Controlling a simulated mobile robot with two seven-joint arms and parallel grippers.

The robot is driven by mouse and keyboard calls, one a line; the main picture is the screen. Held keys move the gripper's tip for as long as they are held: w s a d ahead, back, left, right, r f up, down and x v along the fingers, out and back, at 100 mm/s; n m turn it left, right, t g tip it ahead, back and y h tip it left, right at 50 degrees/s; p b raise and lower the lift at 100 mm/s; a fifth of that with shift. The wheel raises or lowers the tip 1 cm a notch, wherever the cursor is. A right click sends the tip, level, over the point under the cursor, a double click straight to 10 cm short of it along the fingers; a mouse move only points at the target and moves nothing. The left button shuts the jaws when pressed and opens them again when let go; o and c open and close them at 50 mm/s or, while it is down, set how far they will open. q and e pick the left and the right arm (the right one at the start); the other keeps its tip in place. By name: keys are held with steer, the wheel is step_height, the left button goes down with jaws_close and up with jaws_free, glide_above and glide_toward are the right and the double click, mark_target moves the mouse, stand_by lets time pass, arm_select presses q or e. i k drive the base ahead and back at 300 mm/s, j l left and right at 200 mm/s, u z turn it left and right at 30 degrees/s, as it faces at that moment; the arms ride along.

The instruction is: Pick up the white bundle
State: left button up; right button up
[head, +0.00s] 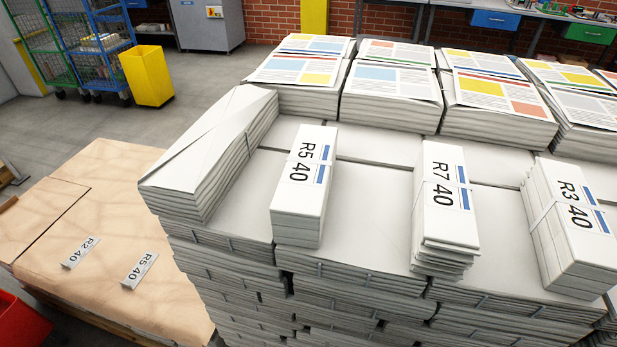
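Several white bundles stand on a tall stack of white paper. One labelled R5 40 (296,222) stands left of the middle, one labelled R7 40 (436,228) in the middle right, and one labelled R3 40 (549,240) at the right. Each is a narrow block of paper with a band and a label on top. The R7 40 bundle has uneven lower sheets. A wider plain white bundle (212,146) with a diagonal fold lies at the stack's left edge. The task does not tell which white bundle is meant. Neither of my grippers is in view.
Printed newspaper piles (392,85) line the back of the stack. A lower brown-covered pallet (120,220) at left carries two small label cards, R2 40 (80,252) and R5 40 (140,270). A yellow bin (147,76), wheeled cages (92,45) and a red container (18,322) stand around. Grey floor (60,132) is open at left.

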mark_target(298, 210)
steer(key=k+l+z, duration=0.35)
steer(key=l+z, duration=0.35)
steer(key=k+j, duration=0.05)
